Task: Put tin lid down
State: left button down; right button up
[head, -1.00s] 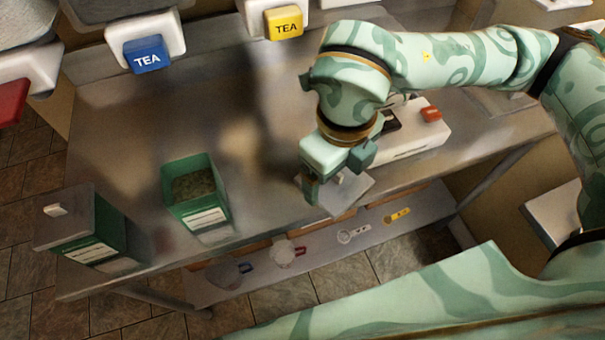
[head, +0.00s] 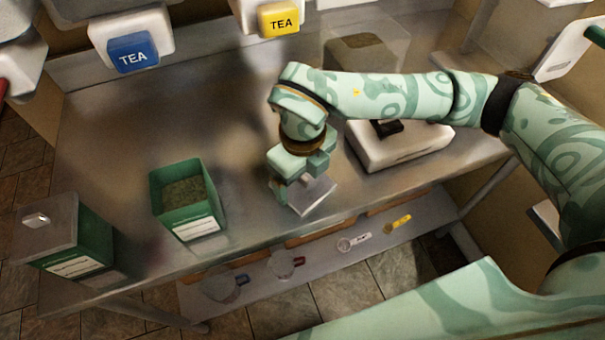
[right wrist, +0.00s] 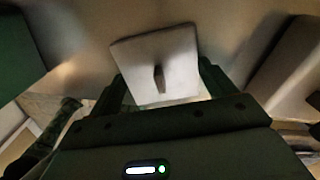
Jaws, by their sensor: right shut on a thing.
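The tin lid (head: 316,197) is a square grey metal plate with a small knob. My right gripper (head: 300,181) is shut on its knob and holds it flat near the counter's front edge. I cannot tell whether it touches the counter. In the right wrist view the lid (right wrist: 140,58) sits between the fingers with its knob toward me. An open green tin (head: 186,212), filled with dark leaves, stands to the left of the lid. Another green tin (head: 93,238) at far left has its lid on. My left gripper is out of view.
A white scale-like device (head: 405,150) stands right of the lid, partly behind my arm. Blue (head: 133,53) and yellow (head: 281,20) TEA dispensers are at the back. A lower shelf (head: 325,250) holds several scoops. The steel counter (head: 110,120) is clear behind the open tin.

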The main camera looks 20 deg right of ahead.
aim_at(303, 177)
jog(key=shift+f, duration=0.1)
jog(key=o, duration=0.9)
jog(key=shift+c, duration=0.2)
notch_tip(303, 177, up, 12)
jog(key=p, duration=0.3)
jog(key=shift+s, duration=0.1)
